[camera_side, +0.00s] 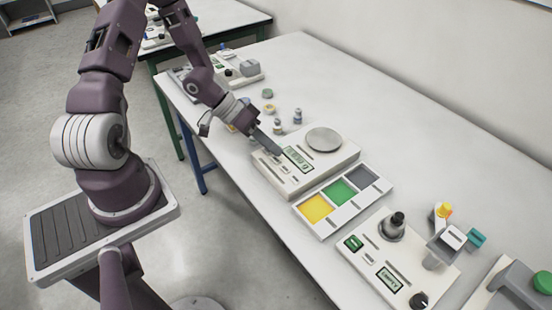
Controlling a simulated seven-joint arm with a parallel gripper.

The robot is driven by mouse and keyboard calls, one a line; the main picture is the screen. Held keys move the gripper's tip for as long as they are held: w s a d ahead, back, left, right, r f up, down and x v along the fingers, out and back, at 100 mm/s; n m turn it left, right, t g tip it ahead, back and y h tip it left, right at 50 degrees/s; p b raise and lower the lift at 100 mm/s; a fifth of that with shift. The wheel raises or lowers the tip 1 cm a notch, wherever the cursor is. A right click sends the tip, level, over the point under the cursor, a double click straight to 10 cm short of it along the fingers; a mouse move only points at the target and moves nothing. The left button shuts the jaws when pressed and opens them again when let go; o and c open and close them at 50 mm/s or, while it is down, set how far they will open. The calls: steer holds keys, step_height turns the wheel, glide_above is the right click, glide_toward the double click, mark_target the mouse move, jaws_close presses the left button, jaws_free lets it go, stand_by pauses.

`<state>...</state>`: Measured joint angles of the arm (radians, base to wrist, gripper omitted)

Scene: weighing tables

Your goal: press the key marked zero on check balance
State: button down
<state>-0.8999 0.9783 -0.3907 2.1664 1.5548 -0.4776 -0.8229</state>
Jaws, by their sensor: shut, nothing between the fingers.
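The check balance (306,170) seems to be the cream-coloured box in the middle of the table, with a round metal pan (324,139) on top and a small greenish display (298,158) on its front part. Small keys lie beside the display; their markings are too small to read. My gripper (275,150) is shut and empty. Its tips are at the left part of the balance's top, close to the display and keys. I cannot tell whether they touch a key, and they hide part of that area.
A tray with yellow, green and grey fields (321,226) lies right of the balance. Beyond it stands a device with a dark knob (418,300). Small weights (297,117) stand behind my gripper. Another device (238,68) is farther back. The table's wall side is clear.

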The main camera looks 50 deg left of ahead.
mark_target(272, 159)
stand_by(0.4)
steer(key=shift+f, duration=0.45)
steer(key=shift+f, duration=0.35)
stand_by(0.4)
stand_by(0.3)
steer(key=shift+r, duration=0.8)
steer(key=shift+r, duration=2.5)
